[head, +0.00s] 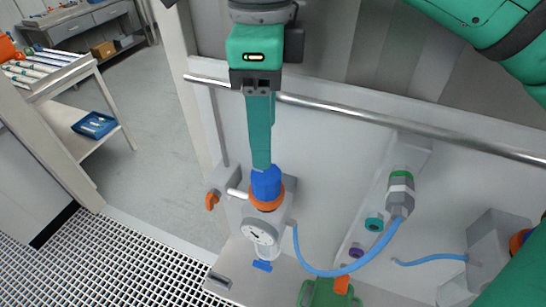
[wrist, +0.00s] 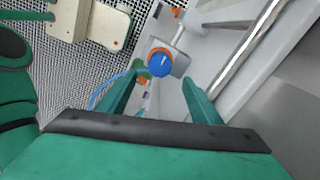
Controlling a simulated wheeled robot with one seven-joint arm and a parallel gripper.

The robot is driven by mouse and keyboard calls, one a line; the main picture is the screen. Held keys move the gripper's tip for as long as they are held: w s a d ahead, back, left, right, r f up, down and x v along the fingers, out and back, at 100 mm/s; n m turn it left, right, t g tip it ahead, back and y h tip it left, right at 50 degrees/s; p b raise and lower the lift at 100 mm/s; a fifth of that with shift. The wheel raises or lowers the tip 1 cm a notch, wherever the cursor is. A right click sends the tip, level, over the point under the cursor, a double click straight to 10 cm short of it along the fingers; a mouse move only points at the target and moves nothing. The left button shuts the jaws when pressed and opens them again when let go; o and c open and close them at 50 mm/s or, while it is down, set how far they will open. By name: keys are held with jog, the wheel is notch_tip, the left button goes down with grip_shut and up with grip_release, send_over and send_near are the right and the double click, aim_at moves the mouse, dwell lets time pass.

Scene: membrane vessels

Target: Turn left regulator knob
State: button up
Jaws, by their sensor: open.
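The left regulator has a blue knob (head: 266,184) on top of an orange collar (head: 267,197), with a round gauge (head: 257,232) below it. My gripper (head: 261,165) comes down from above, and its fingertips appear at the top of the knob in the head view. In the wrist view the blue knob (wrist: 160,63) lies between and beyond the two spread green fingers of my gripper (wrist: 162,82). The fingers are open. I cannot tell whether they touch the knob.
A metal rail (head: 340,106) runs along the panel behind my gripper. A blue hose (head: 350,268) curves to a grey fitting (head: 400,193) at the right. An orange handle (head: 212,200) sits left of the regulator. A shelf cart with a blue tray (head: 94,125) stands at the far left.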

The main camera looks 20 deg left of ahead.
aim_at(266, 173)
jog(key=shift+w+f, duration=0.1)
jog(key=shift+f, duration=0.35)
notch_tip(266, 173, down, 10)
jog(key=shift+r, duration=0.2)
jog(key=c, duration=1.1)
jog(key=shift+o, duration=0.2)
